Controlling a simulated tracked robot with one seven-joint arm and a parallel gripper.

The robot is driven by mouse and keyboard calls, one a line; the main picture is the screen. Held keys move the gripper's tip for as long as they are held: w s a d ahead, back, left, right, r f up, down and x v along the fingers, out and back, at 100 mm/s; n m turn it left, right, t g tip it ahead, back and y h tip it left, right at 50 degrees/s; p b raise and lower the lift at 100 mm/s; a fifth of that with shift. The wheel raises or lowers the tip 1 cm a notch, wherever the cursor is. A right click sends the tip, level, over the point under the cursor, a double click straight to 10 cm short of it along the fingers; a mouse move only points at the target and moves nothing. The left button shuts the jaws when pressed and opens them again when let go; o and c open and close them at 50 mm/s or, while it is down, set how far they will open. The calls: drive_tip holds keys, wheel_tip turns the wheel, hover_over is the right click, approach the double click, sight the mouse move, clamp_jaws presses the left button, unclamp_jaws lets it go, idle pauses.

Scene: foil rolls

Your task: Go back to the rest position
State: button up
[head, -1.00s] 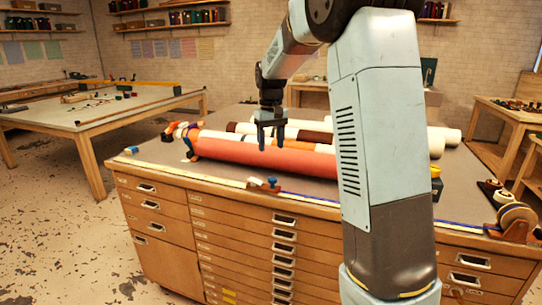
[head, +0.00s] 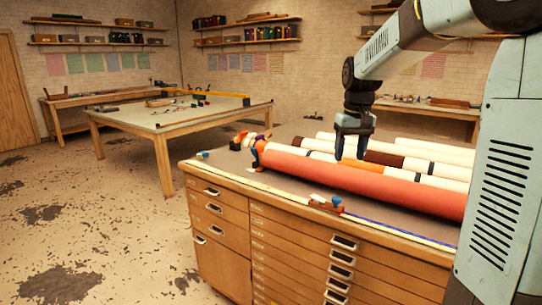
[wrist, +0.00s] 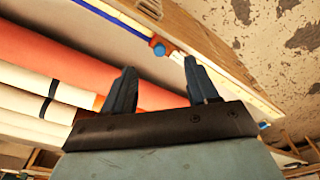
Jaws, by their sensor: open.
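My gripper (head: 350,152) is open and empty in the head view. It hangs over the rolls on the drawer cabinet (head: 300,240), its fingers pointing down. In the wrist view both fingers of my gripper (wrist: 158,88) are spread with nothing between them. A long red-orange roll (head: 370,187) lies nearest the cabinet's front edge, and it also shows in the wrist view (wrist: 60,65). Several white rolls with dark or orange bands (head: 420,152) lie behind it. I cannot tell the exact height of the fingers above the rolls.
A blue-knobbed tool (head: 328,203) sits on the cabinet's front edge, beside a measuring strip. A small blue and white item (head: 202,155) is at the left corner. A low work table (head: 180,113) stands at the back left. The floor at left (head: 100,220) is clear.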

drive_tip(key=s+f+m+t, duration=0.1)
drive_tip(key=s+t, duration=0.3)
drive_tip(key=s, duration=2.3)
drive_tip(key=shift+s, duration=0.25)
drive_tip(key=shift+a, duration=0.15)
drive_tip(key=shift+c, duration=1.5)
